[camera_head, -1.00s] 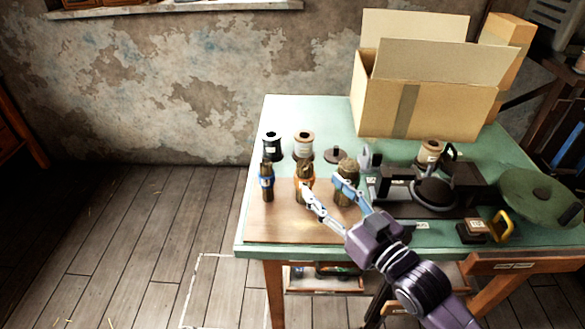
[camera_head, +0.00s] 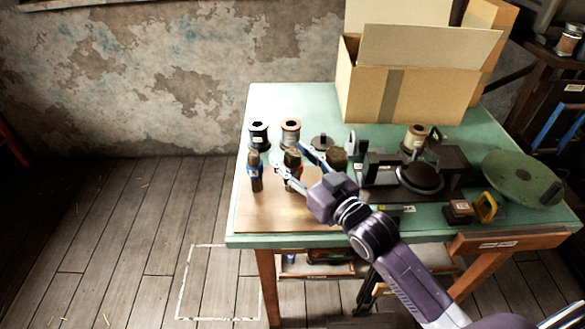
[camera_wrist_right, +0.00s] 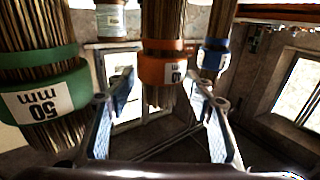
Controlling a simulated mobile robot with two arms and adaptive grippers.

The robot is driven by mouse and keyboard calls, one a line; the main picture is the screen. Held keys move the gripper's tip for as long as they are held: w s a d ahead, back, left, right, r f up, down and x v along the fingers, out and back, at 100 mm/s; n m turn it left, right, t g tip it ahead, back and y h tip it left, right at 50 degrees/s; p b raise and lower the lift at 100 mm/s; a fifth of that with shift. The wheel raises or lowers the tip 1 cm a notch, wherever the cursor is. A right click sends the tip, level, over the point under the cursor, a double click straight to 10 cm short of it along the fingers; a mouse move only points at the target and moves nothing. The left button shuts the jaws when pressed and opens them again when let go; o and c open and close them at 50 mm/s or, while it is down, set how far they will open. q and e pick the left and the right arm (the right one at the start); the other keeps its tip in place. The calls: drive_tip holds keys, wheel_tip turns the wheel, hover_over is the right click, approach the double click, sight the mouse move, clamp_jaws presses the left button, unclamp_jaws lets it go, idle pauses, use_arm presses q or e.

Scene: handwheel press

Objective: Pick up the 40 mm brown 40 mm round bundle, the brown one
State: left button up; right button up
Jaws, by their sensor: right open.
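The brown 40 mm round bundle (camera_head: 293,158) is a bunch of brown stalks with an orange band. It stands upright on the brown board (camera_head: 262,217) between two other bundles. The wrist view is upside down and shows this bundle (camera_wrist_right: 162,72) with a "40" label on its band. My right gripper (camera_head: 290,166) is open, one finger on either side of the bundle. Its fingertips (camera_wrist_right: 162,85) also show in the wrist view, with a gap on both sides. The fingers and wrist hide part of the bundle's lower end in the head view. My left gripper is not in view.
A blue-banded bundle (camera_head: 255,174) stands to the left, and a thicker green-banded "50 mm" bundle (camera_wrist_right: 42,80) close on the other side. Spools (camera_head: 290,133) stand behind. A dark press (camera_head: 420,176) is right, and a cardboard box (camera_head: 400,95) is at the back.

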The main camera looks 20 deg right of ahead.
drive_tip(key=c, duration=1.2)
drive_tip(key=shift+c, duration=0.7)
drive_tip(key=shift+r, duration=0.15)
